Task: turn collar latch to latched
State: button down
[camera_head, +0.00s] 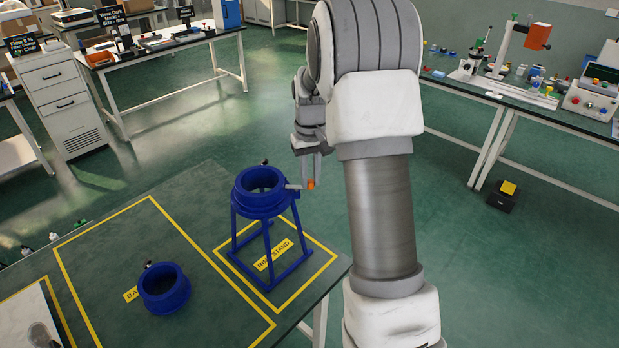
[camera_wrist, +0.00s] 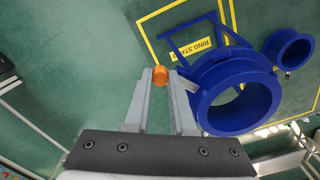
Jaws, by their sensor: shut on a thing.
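A blue ring collar (camera_head: 262,200) sits on top of a blue frame stand inside a yellow-outlined square marked as the ring stand place. A short grey latch lever (camera_head: 293,187) sticks out from its right side and ends in an orange knob (camera_head: 310,184). In the wrist view the collar (camera_wrist: 205,112) is right of my fingers, and the orange knob (camera_wrist: 160,76) shows between the fingertips. My gripper (camera_wrist: 161,82) is shut on the knob; it points down in the head view (camera_head: 314,170). The fingers partly hide the lever.
A second blue ring (camera_head: 164,292) lies left of the stand on the green table (camera_head: 110,255), inside a larger yellow outline. The table's right edge is close to the stand. Benches stand along the back; open floor lies between.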

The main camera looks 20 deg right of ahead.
aim_at(310, 180)
jog(key=shift+w+d+n, duration=0.1)
jog(key=shift+w+n, duration=0.1)
jog(key=shift+n, duration=0.4)
jog(key=c, duration=0.8)
grip_release()
jog(key=shift+o, duration=0.2)
jog(key=shift+r, duration=0.1)
notch_tip(310, 180, up, 17)
jog(key=shift+r+p, duration=0.15)
jog(key=shift+p, duration=0.2)
jog(key=shift+r, duration=0.1)
